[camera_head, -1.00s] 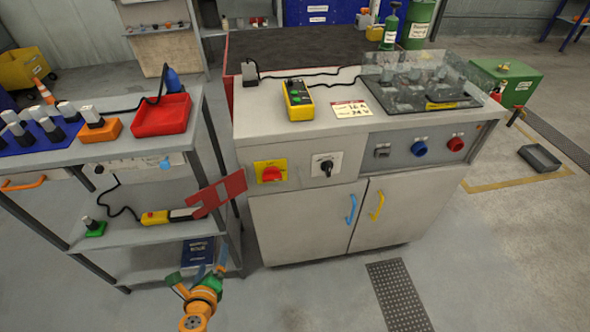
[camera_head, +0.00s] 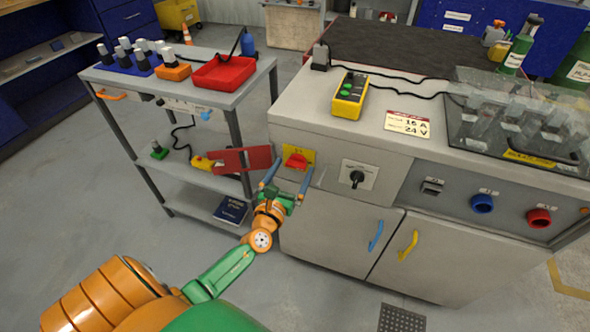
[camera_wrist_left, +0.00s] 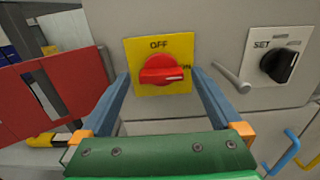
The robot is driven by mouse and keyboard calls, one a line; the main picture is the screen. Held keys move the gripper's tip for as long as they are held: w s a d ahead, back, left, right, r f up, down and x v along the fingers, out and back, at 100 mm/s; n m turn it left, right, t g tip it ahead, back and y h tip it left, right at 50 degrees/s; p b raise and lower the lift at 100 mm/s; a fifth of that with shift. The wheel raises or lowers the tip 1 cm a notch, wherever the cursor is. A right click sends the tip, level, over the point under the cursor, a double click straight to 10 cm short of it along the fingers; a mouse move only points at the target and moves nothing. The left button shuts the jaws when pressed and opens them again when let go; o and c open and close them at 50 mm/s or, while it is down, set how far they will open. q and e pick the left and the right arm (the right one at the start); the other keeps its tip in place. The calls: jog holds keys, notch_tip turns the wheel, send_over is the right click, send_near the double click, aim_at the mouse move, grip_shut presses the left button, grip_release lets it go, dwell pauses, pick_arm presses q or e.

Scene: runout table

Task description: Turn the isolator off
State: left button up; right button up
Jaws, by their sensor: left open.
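The isolator is a red rotary knob on a yellow plate (camera_head: 297,161) on the bench's front panel, left of a black selector switch. In the left wrist view the isolator knob (camera_wrist_left: 162,70) lies roughly level. Its white mark is on the right side, toward ON; OFF is printed above. My left gripper (camera_head: 289,174) is open in front of the plate, just below the knob in the head view. In the left wrist view its two blue fingers (camera_wrist_left: 161,78) reach to either side of the knob, with nothing between them held. Whether they touch the plate is unclear. My right gripper is not visible.
A red slotted plate (camera_head: 242,160) projects from the shelf cart, close to my left fingers. The black SET switch (camera_wrist_left: 281,64) and a short grey rod (camera_wrist_left: 231,77) are to the right. Blue (camera_head: 376,235) and yellow (camera_head: 408,244) door handles project lower down.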

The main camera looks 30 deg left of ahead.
pick_arm(q)
jog(key=shift+w, duration=0.35)
jog(key=c, duration=1.4)
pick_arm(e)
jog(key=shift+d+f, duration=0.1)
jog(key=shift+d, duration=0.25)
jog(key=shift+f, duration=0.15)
pick_arm(q)
jog(key=n+b, duration=0.1)
jog(key=n, duration=0.2)
jog(key=shift+f+b, duration=0.15)
jog(key=shift+b, duration=0.25)
jog(key=n+b, duration=0.1)
jog(key=n, duration=0.4)
jog(key=shift+n+b, duration=0.4)
jog(key=n+b, duration=0.1)
jog(key=n, duration=0.3)
jog(key=shift+n, duration=0.3)
jog(key=n, duration=0.4)
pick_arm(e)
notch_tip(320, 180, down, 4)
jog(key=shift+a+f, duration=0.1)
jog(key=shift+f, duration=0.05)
pick_arm(q)
jog(key=shift+n, duration=0.3)
